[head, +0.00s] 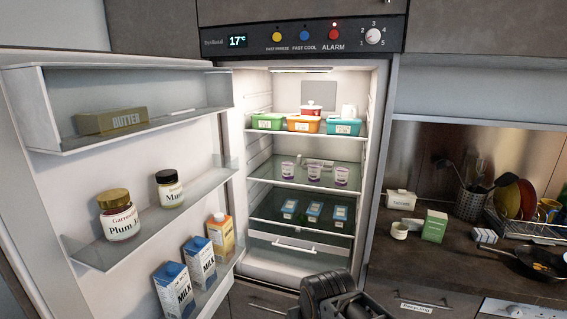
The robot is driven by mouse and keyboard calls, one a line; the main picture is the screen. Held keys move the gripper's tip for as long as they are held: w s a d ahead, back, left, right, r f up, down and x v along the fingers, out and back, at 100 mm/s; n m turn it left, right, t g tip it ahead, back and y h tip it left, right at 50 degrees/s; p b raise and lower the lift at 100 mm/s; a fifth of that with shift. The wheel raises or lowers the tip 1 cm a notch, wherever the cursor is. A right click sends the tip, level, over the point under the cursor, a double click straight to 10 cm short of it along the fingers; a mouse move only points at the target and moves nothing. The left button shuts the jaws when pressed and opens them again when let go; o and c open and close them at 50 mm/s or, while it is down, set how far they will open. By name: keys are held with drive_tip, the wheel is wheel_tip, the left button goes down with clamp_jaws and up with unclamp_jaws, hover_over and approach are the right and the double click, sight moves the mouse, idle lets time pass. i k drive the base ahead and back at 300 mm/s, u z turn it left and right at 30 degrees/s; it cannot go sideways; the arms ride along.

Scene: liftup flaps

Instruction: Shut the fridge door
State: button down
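The fridge door (80,195) stands wide open on the left, its inner side and shelves facing me. The door shelves hold a butter box (111,121), two jars and several cartons. The lit fridge interior (300,200) shows shelves with coloured tubs, cups and packs. My gripper (345,312) is at the bottom edge of the head view, in front of the drawers under the fridge and apart from the door. Its fingertips are not clearly seen, so I cannot tell if it is open.
To the right is a dark counter (455,275) with a green box (434,226), a utensil holder, a dish rack and a pan (540,262). A control panel (300,38) showing 17°C with a red alarm light is above the fridge. Drawers are below.

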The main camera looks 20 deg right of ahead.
sight(58, 261)
drive_tip(key=u, duration=0.45)
drive_tip(key=k, duration=0.5)
drive_tip(key=u, duration=1.45)
drive_tip(key=i, duration=0.4)
drive_tip(key=u, duration=0.55)
drive_tip(key=i, duration=1)
